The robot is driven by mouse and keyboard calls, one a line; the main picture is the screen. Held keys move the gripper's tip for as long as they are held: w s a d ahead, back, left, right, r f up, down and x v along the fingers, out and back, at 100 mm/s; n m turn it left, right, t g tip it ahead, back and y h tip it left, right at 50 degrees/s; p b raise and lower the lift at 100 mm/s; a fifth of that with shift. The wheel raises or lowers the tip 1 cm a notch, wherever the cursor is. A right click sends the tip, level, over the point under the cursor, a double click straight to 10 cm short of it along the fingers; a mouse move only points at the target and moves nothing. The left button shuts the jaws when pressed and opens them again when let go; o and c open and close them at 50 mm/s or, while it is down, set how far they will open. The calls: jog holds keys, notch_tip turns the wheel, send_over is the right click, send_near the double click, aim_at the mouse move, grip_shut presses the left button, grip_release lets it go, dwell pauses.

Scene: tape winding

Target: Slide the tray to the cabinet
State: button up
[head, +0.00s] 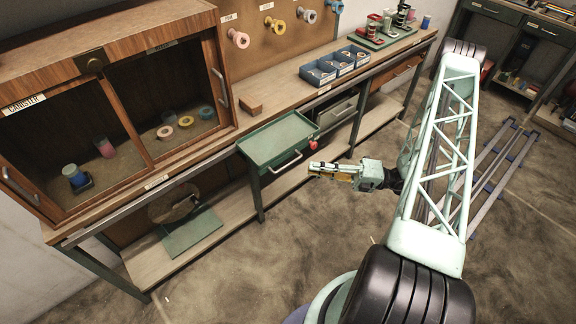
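The tray (277,139) is a shallow green one with a raised rim and a pale handle on its front. It stands at the front edge of the workbench, right of the cabinet, and looks empty. The wooden cabinet (153,137) sits on the bench at the left, with a "CANISTER" label and dark see-through fronts. Several small canisters and rings show inside it. My gripper (312,170) is in front of the tray, a little right of its handle, and appears apart from it. The fingers are too small to tell whether they are open.
A rail (160,179) runs along the bench's front edge. A small wooden block (250,105) lies behind the tray. Blue bins (334,67) and a green rack (384,36) stand farther right. Colored spools hang on the back board. The floor in front is clear.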

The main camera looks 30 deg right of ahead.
aim_at(288, 164)
jog(key=shift+b+x, duration=0.35)
jog(key=shift+x, duration=4.85)
jog(key=shift+c, duration=0.5)
grip_shut()
jog(key=shift+s+a, duration=0.1)
jog(key=shift+a, duration=0.05)
